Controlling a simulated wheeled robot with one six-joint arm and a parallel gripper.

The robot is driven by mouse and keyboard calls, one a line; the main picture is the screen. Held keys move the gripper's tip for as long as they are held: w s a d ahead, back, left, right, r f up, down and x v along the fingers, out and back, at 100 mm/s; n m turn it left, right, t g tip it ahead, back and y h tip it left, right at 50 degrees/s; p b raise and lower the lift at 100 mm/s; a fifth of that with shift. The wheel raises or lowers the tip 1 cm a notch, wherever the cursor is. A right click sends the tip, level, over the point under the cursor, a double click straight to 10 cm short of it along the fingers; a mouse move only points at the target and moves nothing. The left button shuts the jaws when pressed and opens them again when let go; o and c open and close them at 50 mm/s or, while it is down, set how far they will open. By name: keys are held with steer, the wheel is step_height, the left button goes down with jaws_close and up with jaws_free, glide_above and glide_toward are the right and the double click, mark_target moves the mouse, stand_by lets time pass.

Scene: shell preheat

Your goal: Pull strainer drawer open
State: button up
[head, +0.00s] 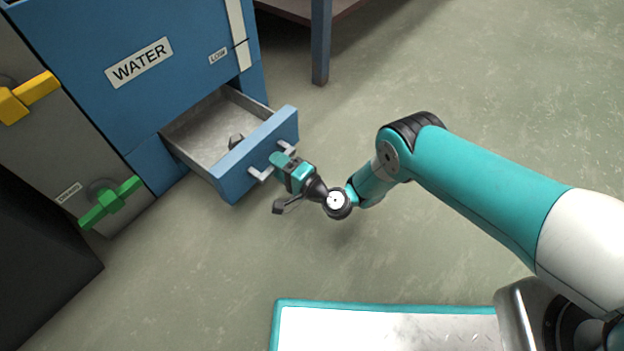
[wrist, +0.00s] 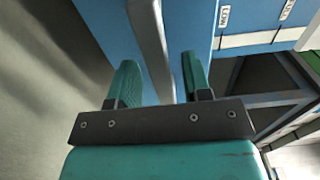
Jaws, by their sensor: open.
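The drawer (head: 232,178) below the blue WATER cabinet stands pulled out, its grey inside showing. A small dark object (head: 236,140) is in it near the front panel; I cannot tell what it is. A grey bar handle (head: 261,175) is on the drawer's blue front. My gripper (head: 279,160) is at this handle, covering its middle. In the wrist view my gripper (wrist: 158,70) has its two teal fingers apart, with the grey handle bar (wrist: 152,45) running between them. Clear gaps show beside the bar, though contact is hard to judge.
The blue cabinet (head: 185,85) rises behind the drawer. At left a grey panel carries a yellow lever (head: 28,97) and a green valve handle (head: 110,203). A table leg (head: 321,45) stands behind. The floor right of the drawer is clear.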

steer(key=p+v, duration=1.4)
steer(key=v, duration=0.1)
steer(key=shift+a, duration=0.1)
